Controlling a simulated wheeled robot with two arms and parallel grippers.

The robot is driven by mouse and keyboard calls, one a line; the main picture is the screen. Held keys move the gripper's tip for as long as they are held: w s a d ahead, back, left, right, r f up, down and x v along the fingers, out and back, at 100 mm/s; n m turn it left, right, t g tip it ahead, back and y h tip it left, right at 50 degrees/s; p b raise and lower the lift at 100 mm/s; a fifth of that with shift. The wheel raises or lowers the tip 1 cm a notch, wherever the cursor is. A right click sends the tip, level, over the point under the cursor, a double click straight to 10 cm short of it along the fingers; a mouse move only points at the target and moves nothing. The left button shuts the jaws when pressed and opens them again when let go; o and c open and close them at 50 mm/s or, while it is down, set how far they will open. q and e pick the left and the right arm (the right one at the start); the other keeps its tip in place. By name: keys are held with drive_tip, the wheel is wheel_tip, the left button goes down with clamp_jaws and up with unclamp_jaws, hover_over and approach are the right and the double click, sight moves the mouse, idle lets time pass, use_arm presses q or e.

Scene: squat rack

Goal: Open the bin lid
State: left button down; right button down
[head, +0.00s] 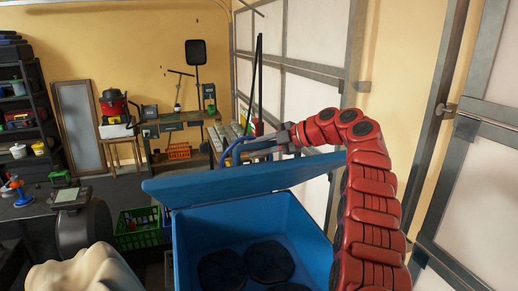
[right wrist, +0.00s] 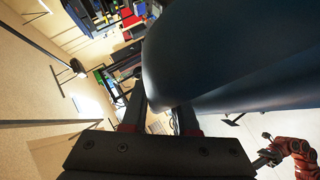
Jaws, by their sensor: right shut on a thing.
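The blue bin (head: 187,245) stands open-topped in the lower middle of the head view. Its blue lid (head: 250,180) is raised and tilted above the opening, so the inside shows. My right arm reaches from the right over the bin, and my right gripper (head: 236,152) is at the lid's far side, shut on the lid. The exact contact is partly hidden behind the raised lid. In the right wrist view, the lid's large dark rounded edge (right wrist: 215,60) fills the upper right, by the fingers of the right gripper (right wrist: 160,112). My left gripper is not in view.
Several dark round discs (head: 268,262) lie in the bin. A green crate (head: 140,232) stands left of it. A workbench (head: 182,120) and shelves (head: 22,105) are farther back. A white panelled wall (head: 312,100) rises close behind and right of the bin.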

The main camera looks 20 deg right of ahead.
drive_tip(key=shift+f, duration=0.1)
drive_tip(key=c, duration=1.1)
unclamp_jaws()
drive_tip(key=o, duration=0.4)
drive_tip(key=shift+w+f, duration=0.1)
drive_tip(key=shift+w, duration=0.15)
drive_tip(key=shift+s, duration=0.1)
